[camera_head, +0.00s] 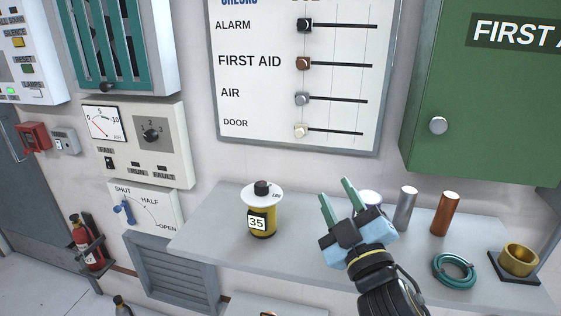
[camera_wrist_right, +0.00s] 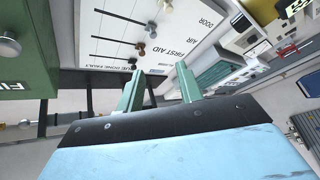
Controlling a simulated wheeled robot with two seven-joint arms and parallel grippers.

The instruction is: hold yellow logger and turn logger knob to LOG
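The yellow logger (camera_head: 262,222) stands upright on the grey shelf (camera_head: 215,225), with a "35" label on its front. A white dial disc tops it, with a black knob (camera_head: 262,187) in the middle. Small lettering that looks like LOG is at the disc's right side; the knob's pointing direction is too small to tell. My right gripper (camera_head: 335,190) is to the right of the logger, apart from it. Its green fingers are spread and empty; they also show apart in the right wrist view (camera_wrist_right: 160,69). The logger cannot be made out in the wrist view. My left gripper is not in view.
Behind my right gripper on the shelf are a grey cylinder (camera_head: 405,208), a copper cylinder (camera_head: 445,214) and a partly hidden round object (camera_head: 369,198). A teal coil (camera_head: 454,270) and a brass cup (camera_head: 519,260) lie further right. The shelf left of the logger is clear.

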